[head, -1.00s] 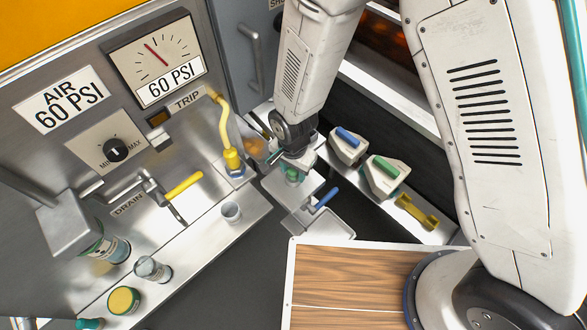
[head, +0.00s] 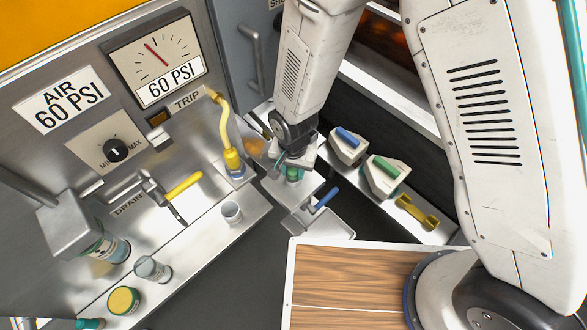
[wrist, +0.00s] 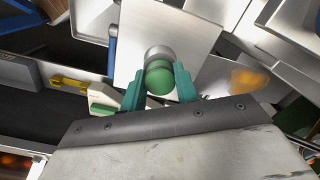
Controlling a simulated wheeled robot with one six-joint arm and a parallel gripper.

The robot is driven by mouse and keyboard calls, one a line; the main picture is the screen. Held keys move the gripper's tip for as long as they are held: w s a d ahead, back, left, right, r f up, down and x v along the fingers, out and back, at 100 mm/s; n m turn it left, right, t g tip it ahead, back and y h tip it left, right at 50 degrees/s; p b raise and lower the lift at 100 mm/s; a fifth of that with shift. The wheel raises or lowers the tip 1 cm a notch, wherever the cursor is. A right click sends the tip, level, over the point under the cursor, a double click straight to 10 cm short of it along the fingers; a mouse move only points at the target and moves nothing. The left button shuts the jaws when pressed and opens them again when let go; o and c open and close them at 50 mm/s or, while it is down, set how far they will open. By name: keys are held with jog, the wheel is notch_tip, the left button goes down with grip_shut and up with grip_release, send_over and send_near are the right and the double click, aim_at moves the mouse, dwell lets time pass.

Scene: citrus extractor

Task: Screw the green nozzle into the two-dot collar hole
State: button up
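The green nozzle (wrist: 159,78) shows as a round green end in the wrist view, directly between the teal fingers of my gripper (wrist: 160,88). The fingers appear to touch it on both sides. A grey round collar (wrist: 158,53) shows just beyond the nozzle, on a pale metal plate (wrist: 135,30). How deep the nozzle sits in the collar is hidden, and I see no dot marks. In the head view, my gripper (head: 292,168) is low over the plate, with the green nozzle (head: 292,174) partly showing between its fingers.
A blue handle (head: 327,197) stands close beside the plate. Blue-topped (head: 347,138) and green-topped (head: 386,167) blocks and a yellow part (head: 416,211) lie to the right. A yellow hose (head: 225,125) and small cup (head: 231,212) are left. The wooden board (head: 350,275) is clear.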

jog(key=shift+m, duration=0.9)
jog(key=shift+m, duration=0.9)
jog(key=shift+m, duration=0.8)
jog(key=shift+m, duration=0.9)
